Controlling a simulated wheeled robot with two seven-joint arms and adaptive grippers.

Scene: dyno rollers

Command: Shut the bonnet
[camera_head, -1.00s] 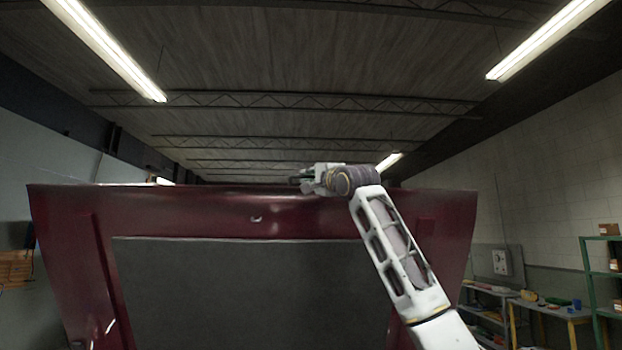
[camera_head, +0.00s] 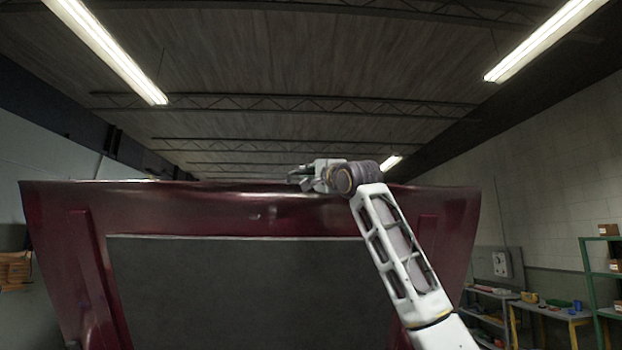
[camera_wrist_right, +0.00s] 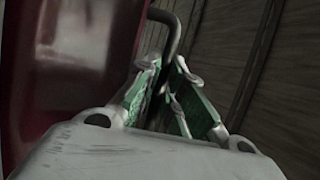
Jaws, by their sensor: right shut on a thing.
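The bonnet (camera_head: 215,212) is dark red with a dark grey inner panel (camera_head: 245,285). It stands raised and fills the lower middle of the head view, its inner side facing me. My right gripper (camera_head: 300,178) is at its top edge, right of the middle. In the right wrist view, my right gripper's green-lined fingers (camera_wrist_right: 165,85) are closed around a dark curved bar (camera_wrist_right: 172,32). The bar runs close beside the red bonnet (camera_wrist_right: 75,60); where it joins is hidden. My left gripper does not show.
On the right are a green shelf (camera_head: 590,270) and a low bench (camera_head: 550,312) with small items, against a pale wall. Ceiling lights (camera_head: 110,55) hang high above. The room behind the bonnet is hidden.

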